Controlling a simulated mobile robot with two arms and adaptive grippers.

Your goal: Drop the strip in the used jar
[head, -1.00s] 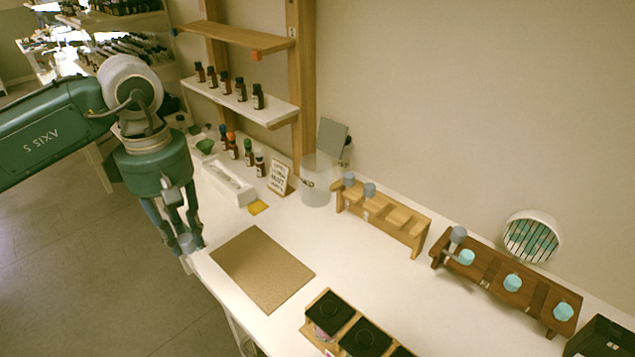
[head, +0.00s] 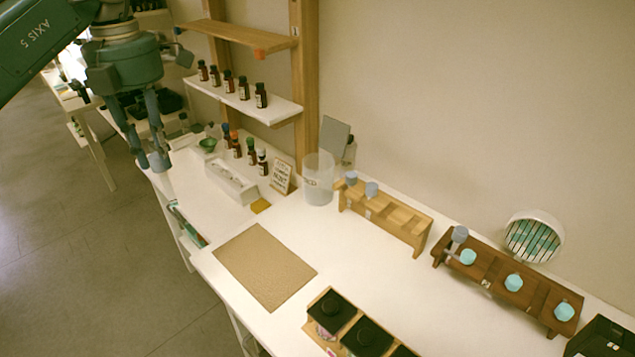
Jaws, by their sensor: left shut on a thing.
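The used jar (head: 318,188) is a clear, frosted cylinder with a small label, standing on the white counter near the wall. My left gripper (head: 155,160) is at the upper left, over the counter's left edge, well left of the jar and higher. It is shut on a grey-blue, cap-like piece (head: 159,163) between its fingertips. A pale, thin strip seems to hang below that piece, but it is hard to tell from the white counter behind. My right gripper is not in view.
A wooden rack (head: 386,215) with grey-topped pieces stands right of the jar. A dark rack (head: 510,287) with turquoise caps is further right. Small bottles (head: 250,151), a white tray (head: 231,184) and a sign (head: 282,175) lie left of the jar. A brown mat (head: 264,268) lies in front.

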